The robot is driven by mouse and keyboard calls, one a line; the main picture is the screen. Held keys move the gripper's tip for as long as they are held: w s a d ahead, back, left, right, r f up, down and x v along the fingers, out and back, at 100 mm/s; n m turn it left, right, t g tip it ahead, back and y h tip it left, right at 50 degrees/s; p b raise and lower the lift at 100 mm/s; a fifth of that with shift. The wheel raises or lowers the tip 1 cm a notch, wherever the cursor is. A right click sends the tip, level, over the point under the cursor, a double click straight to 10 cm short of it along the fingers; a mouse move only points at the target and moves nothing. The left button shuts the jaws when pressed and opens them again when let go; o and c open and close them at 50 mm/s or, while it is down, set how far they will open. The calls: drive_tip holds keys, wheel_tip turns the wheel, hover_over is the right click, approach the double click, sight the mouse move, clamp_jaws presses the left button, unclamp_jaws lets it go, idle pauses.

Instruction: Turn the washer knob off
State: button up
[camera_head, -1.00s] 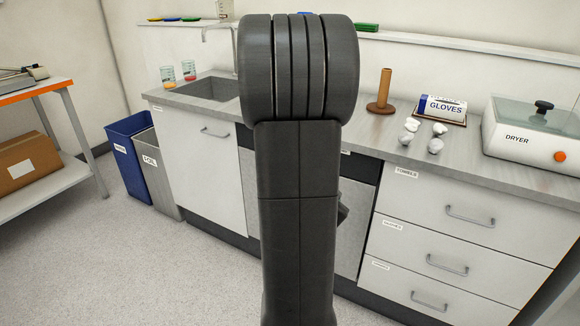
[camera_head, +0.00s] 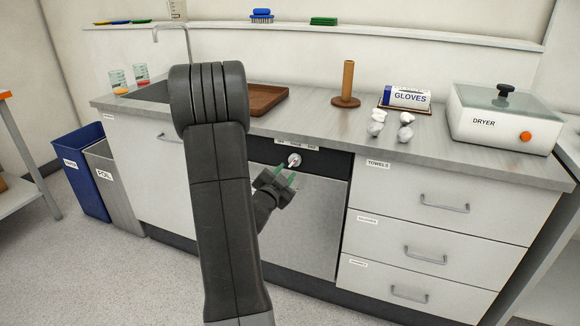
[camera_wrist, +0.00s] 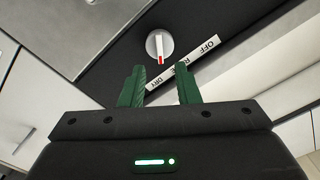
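The washer (camera_head: 300,215) is a grey front with a black panel under the counter. Its round white knob (camera_head: 294,160) sits on the panel. OFF is at the strip's upper right; the middle word is partly hidden by a finger. My gripper (camera_head: 285,177) is just in front of and below the knob. In the wrist view its green fingers (camera_wrist: 160,72) are apart, with nothing between them, short of the knob.
The counter (camera_head: 330,125) overhangs the panel. Drawers with bar handles (camera_head: 445,205) are to the right. A white cupboard (camera_head: 165,185) and two bins (camera_head: 82,172) stand left. A dryer (camera_head: 500,125), gloves box (camera_head: 407,97) and wooden post (camera_head: 347,85) are on the counter.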

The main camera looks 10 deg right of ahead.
sight(293, 163)
drive_tip(key=x, duration=0.5)
drive_tip(key=shift+w, duration=0.1)
clamp_jaws()
